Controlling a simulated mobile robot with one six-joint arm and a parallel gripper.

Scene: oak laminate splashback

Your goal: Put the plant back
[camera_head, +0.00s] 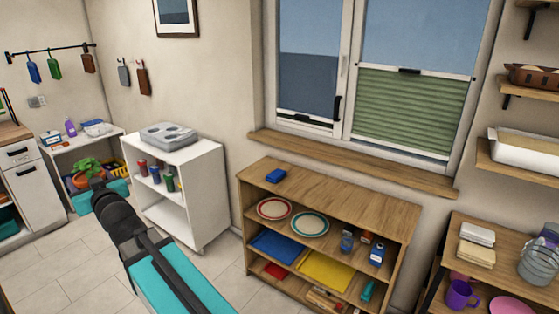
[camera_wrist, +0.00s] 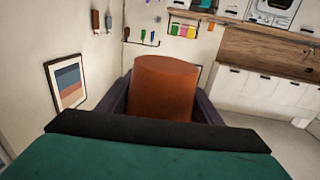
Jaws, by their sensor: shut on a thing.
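The plant (camera_head: 87,166) has green leaves and an orange-brown pot, and it shows at the left of the head view. My gripper (camera_head: 97,184) is shut on its pot and holds it out at the far end of my arm. In the head view the plant overlaps the low white shelf behind it, and my gripper hides part of the pot. In the wrist view the pot (camera_wrist: 166,88) fills the middle, between the two dark fingers of my gripper (camera_wrist: 168,105). The leaves do not show there.
A bare wooden windowsill (camera_head: 350,164) runs under the window. A white shelf (camera_head: 205,157) carries a grey tray (camera_head: 168,135). Wall shelves (camera_head: 530,158) are at right.

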